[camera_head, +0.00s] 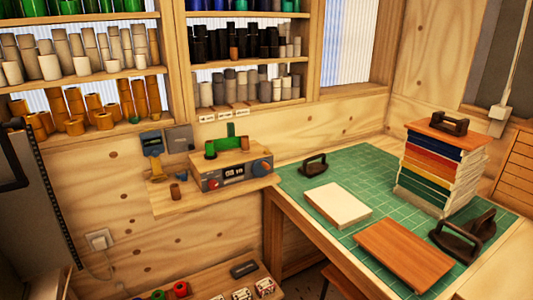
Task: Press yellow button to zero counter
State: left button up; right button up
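A wooden machine (236,171) with a grey front panel stands on a small wooden ledge against the wall, left of the green-topped table. Its panel has a small display (234,172) with characters too small to read surely, a red knob (213,184) at its left and a blue-ringed round knob (262,167) at its right. A green part (225,146) sits on top. I cannot make out a clear yellow button on the panel. A yellow-brown piece (153,147) hangs below a blue-grey box on the wall to the left. Neither of my grippers shows.
The green cutting mat (360,170) holds a white block (337,204), a brown board (405,254), dark handled tools and a tall book stack (440,170). Shelves of foil rolls (82,55) stand above. A lower shelf (205,284) holds small coloured rolls.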

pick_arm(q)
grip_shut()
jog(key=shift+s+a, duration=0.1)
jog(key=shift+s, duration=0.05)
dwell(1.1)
